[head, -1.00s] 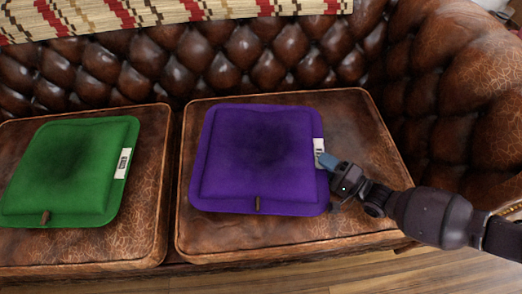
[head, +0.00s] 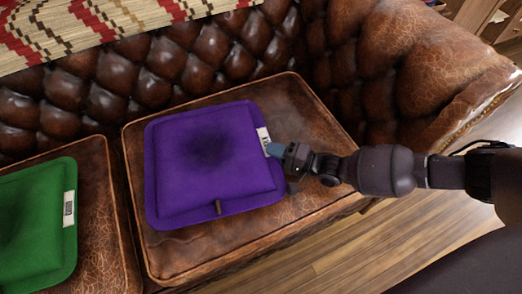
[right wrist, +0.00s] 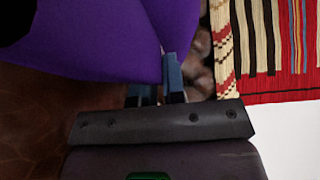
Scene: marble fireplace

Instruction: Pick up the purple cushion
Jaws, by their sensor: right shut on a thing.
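The purple cushion (head: 212,160) lies on the right seat of the brown leather sofa in the head view, with a white tag (head: 263,138) on its right edge. My right gripper (head: 272,151) is at that right edge, just below the tag, and is shut on the cushion's edge. In the right wrist view the purple cushion (right wrist: 95,35) fills the upper left, and the blue fingertips of my right gripper (right wrist: 158,92) meet its edge. Whether the cushion is lifted off the seat I cannot tell. My left gripper is not in view.
A green cushion (head: 35,220) with a white tag lies on the left seat. The tufted sofa back (head: 185,65) rises behind, with a patterned blanket (head: 90,30) over it. The sofa arm (head: 410,65) stands at the right. Wooden floor (head: 330,250) lies in front.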

